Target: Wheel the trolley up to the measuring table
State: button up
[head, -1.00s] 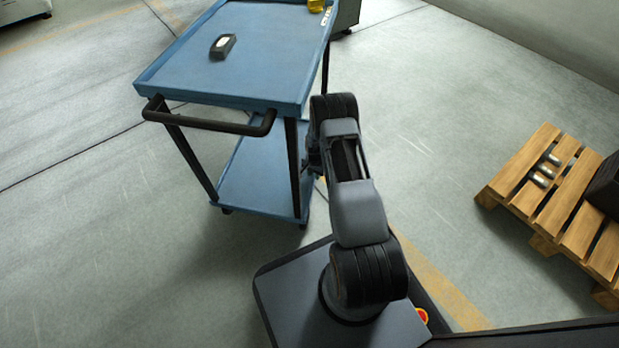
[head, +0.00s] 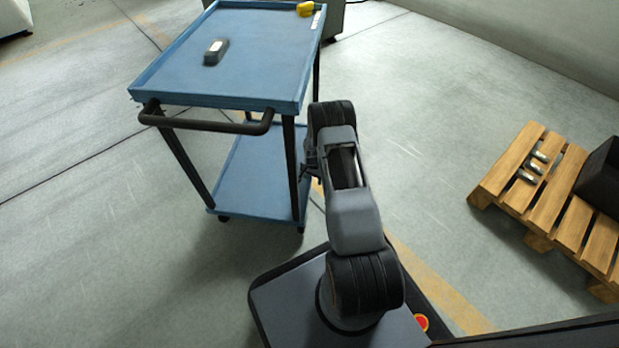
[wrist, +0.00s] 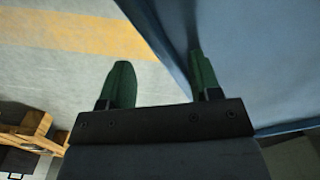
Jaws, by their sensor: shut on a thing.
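The blue trolley (head: 240,75) stands upright on its castors in front of me, with a black push handle (head: 205,125) on its near side and a lower shelf (head: 255,180). My gripper (head: 309,160) is at the trolley's near right leg, below the top tray; its fingers are mostly hidden by my arm in the head view. I cannot make out the measuring table for certain.
A dark block with a pale top (head: 216,52) and a yellow item (head: 305,9) lie on the top tray. A wooden pallet (head: 545,190) with small metal pieces and a dark box (head: 603,178) is at right. A grey-white body (head: 333,20) stands behind the trolley. Floor at left is clear.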

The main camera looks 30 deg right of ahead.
jog(key=shift+o, duration=1.4)
jog(key=shift+s+f, duration=0.1)
jog(key=shift+s, duration=0.15)
jog(key=shift+w, duration=0.1)
jog(key=shift+w+a, duration=0.1)
jog(key=shift+a, duration=0.1)
notch_tip(320, 180, up, 14)
jog(key=p, duration=0.6)
